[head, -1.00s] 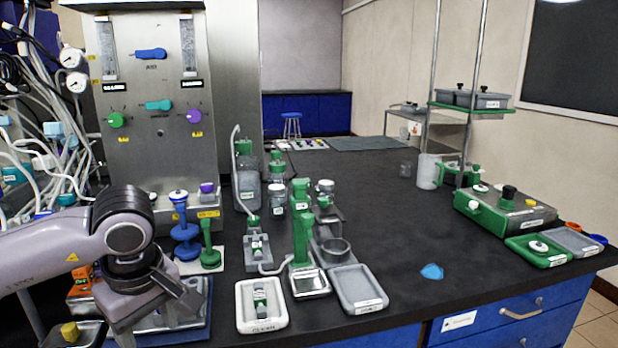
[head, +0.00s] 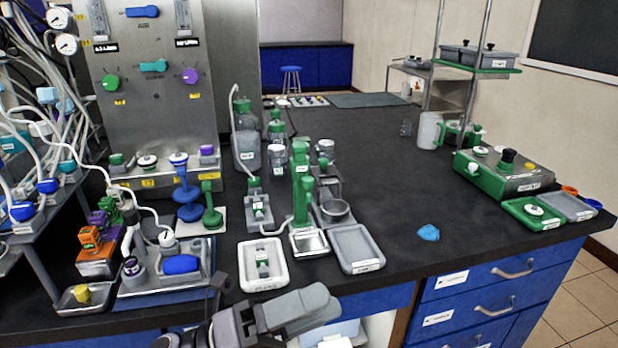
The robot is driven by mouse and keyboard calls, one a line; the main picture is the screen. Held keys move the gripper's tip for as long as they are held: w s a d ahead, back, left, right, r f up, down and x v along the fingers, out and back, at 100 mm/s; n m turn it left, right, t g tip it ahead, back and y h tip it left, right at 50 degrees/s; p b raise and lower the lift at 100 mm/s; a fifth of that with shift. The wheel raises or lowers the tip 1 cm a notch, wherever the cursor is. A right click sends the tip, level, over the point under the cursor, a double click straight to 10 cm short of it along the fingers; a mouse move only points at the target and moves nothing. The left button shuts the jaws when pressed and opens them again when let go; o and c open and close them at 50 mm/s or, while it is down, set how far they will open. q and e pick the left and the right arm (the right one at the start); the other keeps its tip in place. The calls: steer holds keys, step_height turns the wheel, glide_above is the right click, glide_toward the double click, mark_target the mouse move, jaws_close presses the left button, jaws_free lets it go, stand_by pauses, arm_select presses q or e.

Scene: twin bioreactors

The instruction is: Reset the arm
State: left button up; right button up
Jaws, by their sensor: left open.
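My left gripper (head: 300,312) is at the bottom middle of the head view, low in front of the bench's front edge. It is open, and I see nothing held in it. Its lower part and most of the arm are cut off by the picture's bottom edge. It is apart from the white tray (head: 246,277) on the bench above it. My right gripper is not in view.
The steel bioreactor panel (head: 150,85) stands at the left. Green-topped bottles, stands and a grey tray (head: 357,255) crowd the bench middle. A blue piece (head: 428,233) lies on otherwise clear black worktop. A green-and-grey device (head: 503,172) stands right.

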arm_select(q)
steer(key=w+a+f+n+t+y+p, duration=0.15)
steer(key=a+f+n+t+y, duration=0.5)
steer(key=n, duration=0.65)
steer(key=w+a+f+n+t+y, duration=0.2)
steer(key=a+f+n+t+y, duration=0.5)
steer(key=n, duration=0.6)
steer(key=s+a+f+n+g+y, duration=0.3)
steer(key=s+f+n, duration=0.2)
steer(key=f, duration=0.3)
steer(key=s+a+f+n+g+y, duration=0.3)
steer(key=s+a+f+n+g, duration=0.1)
steer(key=s+f, duration=0.3)
steer(key=shift+f+n+p, duration=0.3)
steer(key=shift+f+n, duration=0.2)
steer(key=shift+f, duration=0.4)
steer(key=shift+w, duration=0.1)
steer(key=shift+c, duration=0.3)
